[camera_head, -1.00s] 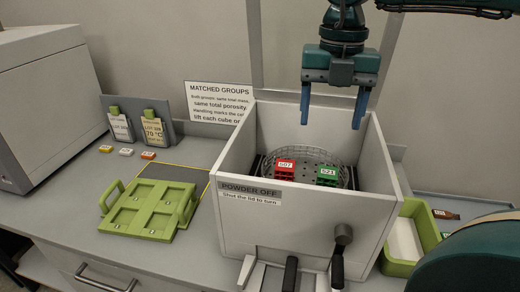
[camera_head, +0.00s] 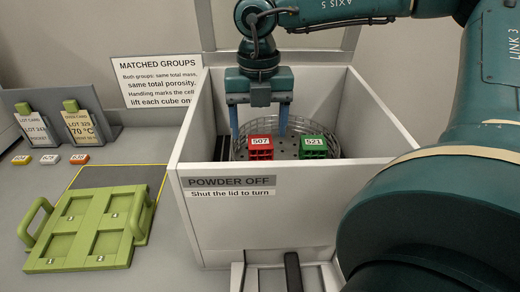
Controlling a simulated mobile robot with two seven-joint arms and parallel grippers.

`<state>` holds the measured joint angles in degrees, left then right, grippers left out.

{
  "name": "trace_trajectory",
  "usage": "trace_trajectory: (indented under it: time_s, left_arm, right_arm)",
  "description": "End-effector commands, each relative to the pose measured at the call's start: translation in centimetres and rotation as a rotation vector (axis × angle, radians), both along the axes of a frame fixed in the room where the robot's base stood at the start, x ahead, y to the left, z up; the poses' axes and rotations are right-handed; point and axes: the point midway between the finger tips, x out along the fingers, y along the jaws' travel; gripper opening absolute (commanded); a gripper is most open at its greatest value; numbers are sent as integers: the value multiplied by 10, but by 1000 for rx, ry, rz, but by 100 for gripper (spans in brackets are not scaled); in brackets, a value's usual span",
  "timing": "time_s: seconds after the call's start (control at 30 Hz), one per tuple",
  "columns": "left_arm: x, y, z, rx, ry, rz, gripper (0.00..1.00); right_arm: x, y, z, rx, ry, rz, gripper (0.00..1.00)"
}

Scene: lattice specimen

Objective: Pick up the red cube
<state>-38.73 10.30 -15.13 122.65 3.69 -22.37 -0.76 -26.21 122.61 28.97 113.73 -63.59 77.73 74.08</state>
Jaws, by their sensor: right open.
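The red cube (camera_head: 260,147), with a white top label reading 507, sits in the round wire basket (camera_head: 287,152) inside the open grey box. A green cube (camera_head: 315,147) labelled 521 sits to its right, apart from it. My right gripper (camera_head: 259,132) points down into the box with its two blue fingers spread. One finger is left of the red cube and the other is behind its right side. The gripper is empty; I cannot tell how far its tips are above the basket floor. My left gripper is not in view.
The box's walls (camera_head: 275,225) surround the basket, with a POWDER OFF label in front. A green handled tray (camera_head: 97,228) lies on the counter at left. Two tag holders (camera_head: 62,128) and several small labelled pieces stand behind it.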

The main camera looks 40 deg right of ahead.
Motion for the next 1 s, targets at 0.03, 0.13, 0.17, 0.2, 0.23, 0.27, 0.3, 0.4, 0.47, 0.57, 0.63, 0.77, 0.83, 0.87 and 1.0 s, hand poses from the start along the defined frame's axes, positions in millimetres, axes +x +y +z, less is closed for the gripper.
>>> trace_trajectory:
  time_s: [0.03, 0.13, 0.17, 0.2, 0.23, 0.27, 0.3, 0.4, 0.47, 0.57, 0.63, 0.77, 0.83, 0.87, 1.0]
  left_arm:
    - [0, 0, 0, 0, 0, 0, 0]
    - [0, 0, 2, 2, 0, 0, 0]
    - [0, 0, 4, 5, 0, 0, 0]
    - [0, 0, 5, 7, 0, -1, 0]
    - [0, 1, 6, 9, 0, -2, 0]
    - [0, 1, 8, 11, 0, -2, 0]
    - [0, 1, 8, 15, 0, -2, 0]
    - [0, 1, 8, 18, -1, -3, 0]
    - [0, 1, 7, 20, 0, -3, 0]
    - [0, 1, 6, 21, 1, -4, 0]
    - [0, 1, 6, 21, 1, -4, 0]
    - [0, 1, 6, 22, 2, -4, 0]
    - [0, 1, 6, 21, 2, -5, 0]
    - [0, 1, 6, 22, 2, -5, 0]
    - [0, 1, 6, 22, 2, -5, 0]
  right_arm:
    - [0, 0, -3, 1, 0, 0, 69]
    - [-1, -1, -10, 2, 2, 1, 69]
    - [-2, -1, -14, 3, 4, 1, 69]
    - [-2, -2, -20, 3, 5, 1, 69]
    - [-2, -2, -25, 4, 6, 0, 69]
    - [-2, -3, -29, 3, 5, 0, 69]
    - [-3, -4, -36, 3, 5, 0, 69]
    - [-2, -4, -49, 0, 2, 1, 69]
    - [-2, -4, -53, 1, 1, 0, 69]
    - [-2, -4, -55, 1, -2, -1, 69]
    - [-1, -4, -55, 1, -2, -1, 69]
    - [-1, -4, -55, 1, -2, -1, 65]
    - [-1, -4, -55, 0, -1, -1, 59]
    - [-1, -4, -55, 0, -1, -1, 57]
    - [-1, -4, -55, 0, -1, -1, 45]
